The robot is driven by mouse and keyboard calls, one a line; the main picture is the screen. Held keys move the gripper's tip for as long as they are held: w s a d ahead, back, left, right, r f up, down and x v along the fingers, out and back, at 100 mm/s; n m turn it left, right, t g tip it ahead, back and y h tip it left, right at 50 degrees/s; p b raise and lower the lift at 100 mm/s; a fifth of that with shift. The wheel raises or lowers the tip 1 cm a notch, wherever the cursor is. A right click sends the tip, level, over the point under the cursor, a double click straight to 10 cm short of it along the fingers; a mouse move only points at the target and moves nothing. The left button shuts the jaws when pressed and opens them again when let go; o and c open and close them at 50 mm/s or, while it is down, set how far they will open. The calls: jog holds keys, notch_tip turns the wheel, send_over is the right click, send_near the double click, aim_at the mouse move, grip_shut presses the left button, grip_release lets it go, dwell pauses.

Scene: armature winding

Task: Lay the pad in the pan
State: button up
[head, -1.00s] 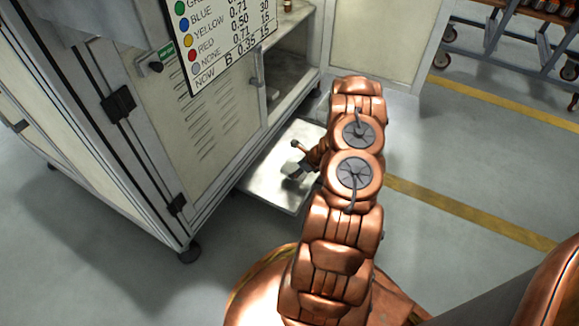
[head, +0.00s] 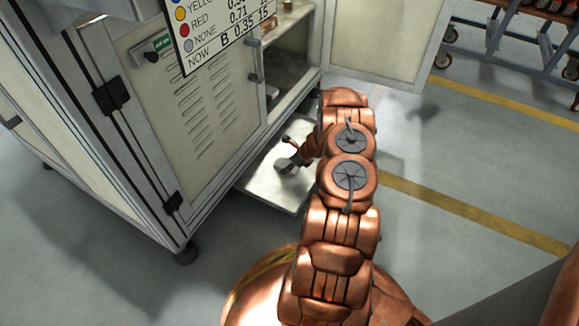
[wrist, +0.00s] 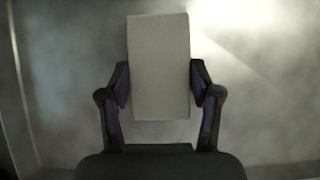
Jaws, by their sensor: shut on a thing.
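The pan (head: 265,195) is a shallow, light metal tray jutting out low from the cabinet's base. My gripper (head: 289,162) is over the pan, partly hidden behind my arm in the head view. In the wrist view my gripper (wrist: 159,80) is shut on the pad (wrist: 158,55), a plain pale grey rectangular block held by its two long sides. The pan's grey metal surface (wrist: 70,60) fills the view behind the pad. I cannot tell whether the pad touches the pan. The pad is not clearly visible in the head view.
The cabinet (head: 205,100) stands left of and above the pan, with an open compartment and a hanging colour chart (head: 225,28). Its open door (head: 385,45) is behind. A wheeled rack (head: 510,45) stands at back right. The floor right of my arm is clear.

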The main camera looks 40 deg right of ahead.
jog(key=shift+f, duration=0.15)
jog(key=o, duration=1.1)
jog(key=shift+r, duration=0.25)
jog(key=p+v, duration=0.3)
jog(key=v, duration=0.9)
